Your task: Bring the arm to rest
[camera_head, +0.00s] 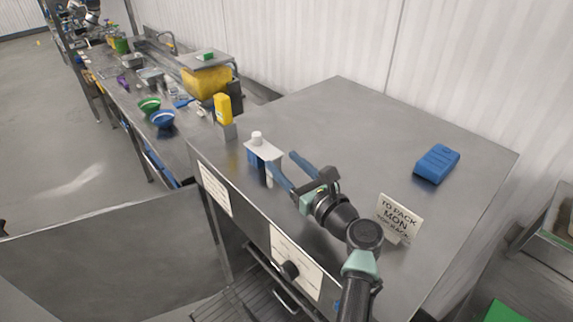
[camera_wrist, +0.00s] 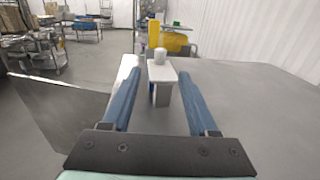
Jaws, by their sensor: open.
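My gripper (camera_head: 283,169) is over the left front part of the steel counter (camera_head: 340,105), with its two blue fingers spread apart. In the wrist view my gripper (camera_wrist: 160,92) shows wide open, and nothing is clasped between the fingers. A small stand with a pale top plate (camera_head: 262,149) and a white cap or jar (camera_head: 257,138) on it stands just beyond the fingertips. In the wrist view the stand (camera_wrist: 162,72) appears between and beyond the fingers. Whether the fingers touch it I cannot tell.
A blue block (camera_head: 437,162) lies on the counter at right. A "TO PACK MON" sign (camera_head: 399,215) stands near my arm. A bench with green (camera_head: 149,105) and blue bowls (camera_head: 161,120) runs left. The counter's back middle is clear.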

